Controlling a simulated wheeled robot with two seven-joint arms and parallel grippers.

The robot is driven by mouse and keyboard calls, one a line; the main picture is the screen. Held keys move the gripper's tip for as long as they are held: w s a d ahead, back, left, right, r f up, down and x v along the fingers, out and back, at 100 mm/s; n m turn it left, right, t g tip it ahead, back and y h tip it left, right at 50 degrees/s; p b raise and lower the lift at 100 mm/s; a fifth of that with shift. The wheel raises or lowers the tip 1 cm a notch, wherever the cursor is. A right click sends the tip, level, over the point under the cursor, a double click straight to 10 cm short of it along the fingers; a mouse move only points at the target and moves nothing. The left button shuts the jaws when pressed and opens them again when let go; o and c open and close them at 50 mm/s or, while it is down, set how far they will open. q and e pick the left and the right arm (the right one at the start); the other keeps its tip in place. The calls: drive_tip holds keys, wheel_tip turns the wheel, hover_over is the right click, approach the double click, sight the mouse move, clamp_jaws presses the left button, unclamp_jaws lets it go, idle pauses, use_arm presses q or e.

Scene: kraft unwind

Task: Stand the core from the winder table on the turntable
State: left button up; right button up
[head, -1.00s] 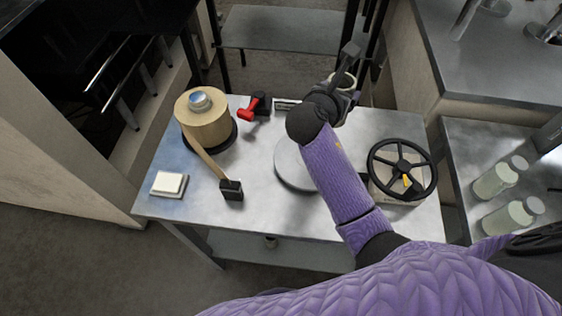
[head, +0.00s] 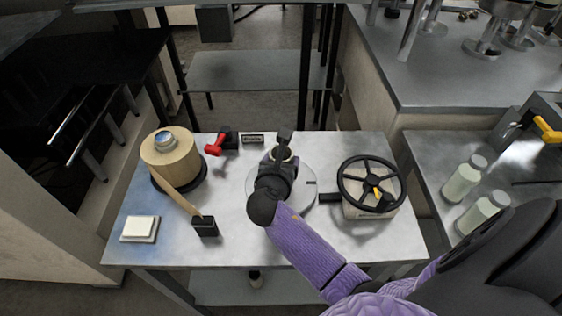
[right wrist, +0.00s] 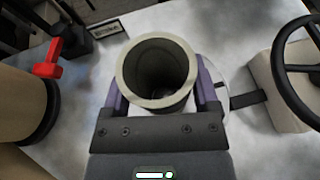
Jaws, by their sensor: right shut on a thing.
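The core (right wrist: 156,72) is a short, pale hollow tube, seen from above its open end in the right wrist view. My right gripper (head: 283,150) is shut on it, with one finger on each side of the tube. In the head view, the core (head: 286,153) shows only in part behind my gripper. The turntable (head: 306,196) is a round light-grey disc on the metal table. The gripper and core are over the disc. Whether the core's lower end touches it is hidden. My left gripper is not in view.
A kraft paper roll (head: 168,157) stands at left, its strip running to a black block (head: 204,226). A red-handled device (head: 221,143) and small sign (head: 253,139) are at the back. A black handwheel (head: 371,185) is at right, a white pad (head: 140,229) at front left.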

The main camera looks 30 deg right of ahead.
drive_tip(key=o, duration=1.1)
drive_tip(key=shift+s+a+r, duration=0.25)
drive_tip(key=p+v, duration=0.3)
drive_tip(key=v, duration=0.8)
drive_tip(key=shift+s+a, duration=0.1)
drive_tip(key=shift+s, duration=0.05)
